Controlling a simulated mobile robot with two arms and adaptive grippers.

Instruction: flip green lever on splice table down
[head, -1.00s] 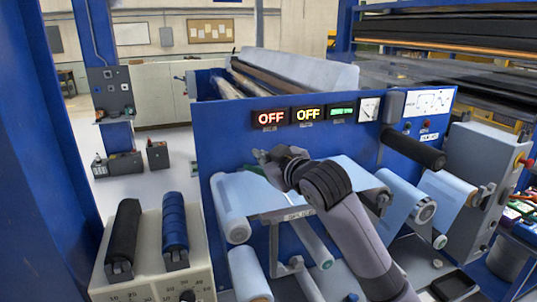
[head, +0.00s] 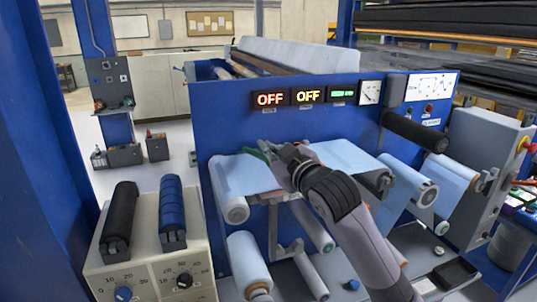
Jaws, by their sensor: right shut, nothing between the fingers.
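The splice table (head: 340,155) is a flat shelf on the blue machine front, with pale blue film over it. The green lever (head: 253,153) shows at the table's left part, just left of my right gripper's fingertips. Part of the lever is hidden behind the gripper. My right gripper (head: 268,148) is shut and empty, beside the lever above the table. I cannot tell whether it touches the lever. My right arm comes up from the bottom and covers the table's middle front. My left gripper is not in view.
A black roller (head: 414,132) sticks out at the right. Two OFF displays (head: 270,99) are on the panel above. A control box with knobs (head: 184,280) is at the lower left.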

